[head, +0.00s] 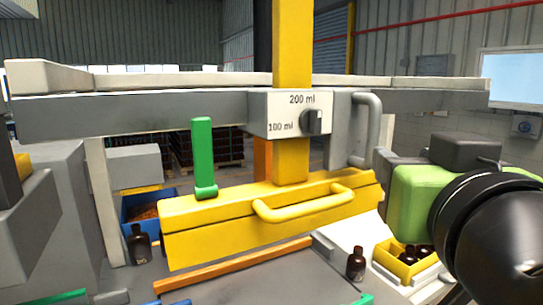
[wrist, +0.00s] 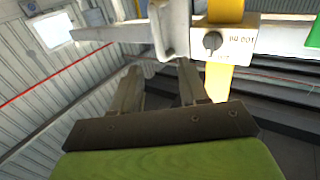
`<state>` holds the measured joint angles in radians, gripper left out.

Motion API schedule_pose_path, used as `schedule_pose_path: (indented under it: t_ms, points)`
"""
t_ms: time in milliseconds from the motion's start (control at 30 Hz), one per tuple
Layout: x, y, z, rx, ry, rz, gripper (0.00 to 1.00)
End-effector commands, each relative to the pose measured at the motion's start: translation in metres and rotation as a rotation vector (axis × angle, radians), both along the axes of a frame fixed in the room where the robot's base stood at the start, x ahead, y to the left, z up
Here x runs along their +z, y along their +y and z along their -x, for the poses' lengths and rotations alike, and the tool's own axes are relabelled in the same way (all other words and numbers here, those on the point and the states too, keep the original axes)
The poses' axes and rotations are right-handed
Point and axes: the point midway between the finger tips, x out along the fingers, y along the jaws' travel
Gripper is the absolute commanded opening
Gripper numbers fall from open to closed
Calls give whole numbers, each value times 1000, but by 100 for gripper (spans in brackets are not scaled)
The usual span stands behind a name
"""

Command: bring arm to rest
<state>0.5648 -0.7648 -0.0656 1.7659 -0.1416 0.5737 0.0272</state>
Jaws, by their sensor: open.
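My gripper (wrist: 160,68) is open in the wrist view, with two grey fingers apart and nothing between them. Its green body fills the bottom of that view. In the head view my green gripper body and black arm end are at the right, beside the machine. The gripper is to the right of the white dial panel (head: 293,119), apart from it. The panel bears a dark knob (head: 312,122) and the marks 200 ml and 100 ml. The knob also shows in the wrist view (wrist: 212,43).
A yellow guard (head: 220,230) with a handle (head: 305,204) spans the middle, with an upright green lever (head: 203,155) at its left. Amber bottles stand at left (head: 139,245) and right (head: 356,264). A yellow bin (head: 401,271) holds more bottles. A grey beam (head: 150,113) crosses above.

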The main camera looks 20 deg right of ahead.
Motion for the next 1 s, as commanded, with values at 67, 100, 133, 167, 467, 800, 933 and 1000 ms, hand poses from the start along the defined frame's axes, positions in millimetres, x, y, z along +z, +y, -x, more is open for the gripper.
schedule_pose_path:
  t_ms: [67,100,133,167,467,800,933,1000]
  points:
    - [0,0,1,0,1,0,44]
    - [0,0,1,0,1,0,44]
    - [0,0,1,0,1,0,44]
    - [0,0,1,0,1,0,44]
    - [-93,20,-35,143,254,-135,44]
    - [-317,100,2,428,984,-268,44]
    - [-336,105,14,445,1057,-267,44]
    - [-336,105,14,444,1058,-267,44]
